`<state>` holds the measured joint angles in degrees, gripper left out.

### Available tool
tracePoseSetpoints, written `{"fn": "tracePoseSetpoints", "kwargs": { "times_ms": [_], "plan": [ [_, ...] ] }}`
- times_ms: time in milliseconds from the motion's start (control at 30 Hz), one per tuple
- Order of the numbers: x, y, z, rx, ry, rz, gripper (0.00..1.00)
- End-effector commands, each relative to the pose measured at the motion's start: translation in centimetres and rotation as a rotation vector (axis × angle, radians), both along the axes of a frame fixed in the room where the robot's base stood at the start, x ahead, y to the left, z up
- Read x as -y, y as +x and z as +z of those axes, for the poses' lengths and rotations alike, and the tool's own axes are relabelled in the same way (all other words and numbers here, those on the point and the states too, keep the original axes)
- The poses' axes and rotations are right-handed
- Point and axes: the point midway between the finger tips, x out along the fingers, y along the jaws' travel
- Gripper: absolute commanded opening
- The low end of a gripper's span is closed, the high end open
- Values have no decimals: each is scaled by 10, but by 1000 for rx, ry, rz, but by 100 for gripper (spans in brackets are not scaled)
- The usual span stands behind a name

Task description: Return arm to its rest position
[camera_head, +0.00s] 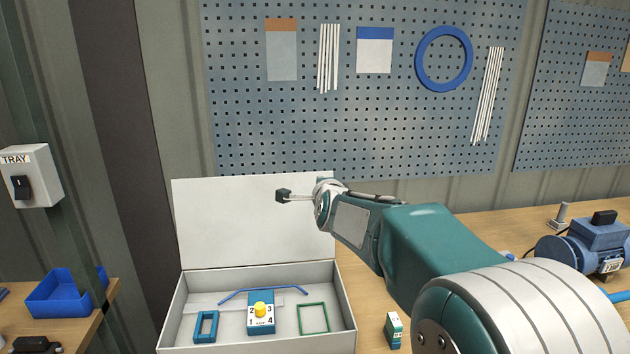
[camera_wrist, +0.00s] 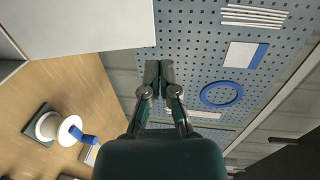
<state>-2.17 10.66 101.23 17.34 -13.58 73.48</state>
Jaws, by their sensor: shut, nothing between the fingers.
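My arm reaches from the lower right of the head view toward the middle. My gripper (camera_head: 284,196) is at its left end, in front of the raised white lid of the box (camera_head: 230,215). In the wrist view my gripper (camera_wrist: 159,75) has its two fingers together, with nothing between them. The pegboard lies beyond the fingertips there. My gripper touches nothing that I can see.
The open box (camera_head: 172,318) below holds a teal block with a yellow knob (camera_head: 261,312) and frames. A small green carton (camera_head: 393,330) and a blue motor (camera_head: 590,246) stand on the bench. A pegboard (camera_head: 360,120) covers the wall. A blue bin (camera_head: 62,296) sits left.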

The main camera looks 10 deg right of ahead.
Motion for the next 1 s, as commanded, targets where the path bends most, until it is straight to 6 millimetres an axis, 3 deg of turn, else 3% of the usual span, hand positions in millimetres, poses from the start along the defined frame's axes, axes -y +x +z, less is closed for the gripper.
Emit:
{"fn": "tracePoseSetpoints", "kwargs": {
  "times_ms": [167, 367, 567, 800, 900, 1000],
  "plan": [
    [-3, -38, 3, -81, -140, 59, 0],
    [-7, -125, -11, -275, -467, 227, 0],
    [-6, -221, -40, -453, -782, 436, 0],
    [3, -338, -89, -641, -1122, 734, 0],
    [7, -376, -108, -699, -1221, 847, 0],
    [10, -400, -120, -733, -1281, 924, 0]
  ]
}}
